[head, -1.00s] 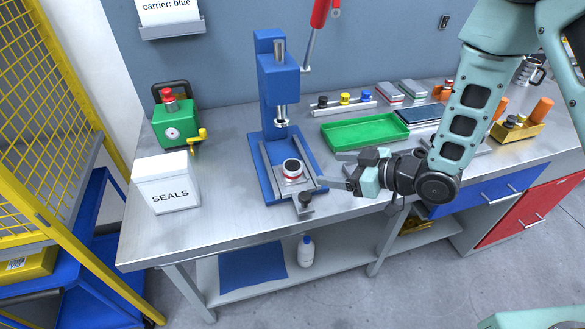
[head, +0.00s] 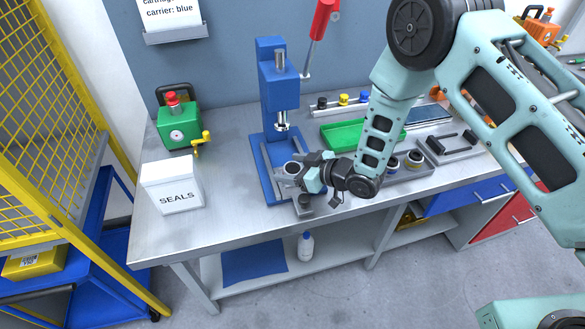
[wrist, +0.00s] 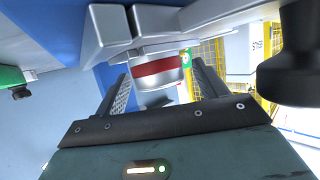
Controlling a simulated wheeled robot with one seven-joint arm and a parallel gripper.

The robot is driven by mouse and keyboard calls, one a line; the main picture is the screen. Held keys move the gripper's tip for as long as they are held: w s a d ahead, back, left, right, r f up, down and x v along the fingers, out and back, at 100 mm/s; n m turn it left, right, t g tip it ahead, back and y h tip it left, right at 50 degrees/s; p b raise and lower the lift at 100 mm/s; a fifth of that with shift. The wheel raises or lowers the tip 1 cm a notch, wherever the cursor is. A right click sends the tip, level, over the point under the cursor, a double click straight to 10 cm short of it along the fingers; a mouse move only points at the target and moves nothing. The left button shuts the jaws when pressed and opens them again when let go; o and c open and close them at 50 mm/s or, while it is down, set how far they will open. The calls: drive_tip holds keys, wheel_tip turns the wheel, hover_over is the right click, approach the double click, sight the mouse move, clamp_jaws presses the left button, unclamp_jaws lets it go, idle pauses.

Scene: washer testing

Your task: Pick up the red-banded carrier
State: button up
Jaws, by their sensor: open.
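The red-banded carrier (wrist: 157,68) is a short pale metal cylinder with a red band. It sits at the blue press (head: 270,140), on the metal fixture low at its front. In the head view the carrier (head: 292,168) is partly hidden by my gripper (head: 299,174), which reaches in from the right. In the wrist view the two fingers of my gripper (wrist: 161,78) stand apart, one on each side of the carrier. Narrow gaps show beside it, and I cannot see any contact. The jaws are open.
A black knob (wrist: 298,60) on the press fixture stands close to my gripper. The press ram (head: 281,122) hangs above the carrier. A white SEALS box (head: 172,187) and a green device (head: 178,125) stand left. A green tray (head: 345,134) lies behind my arm.

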drive_tip(key=c, duration=1.2)
drive_tip(key=shift+o, duration=0.2)
drive_tip(key=shift+r, duration=0.1)
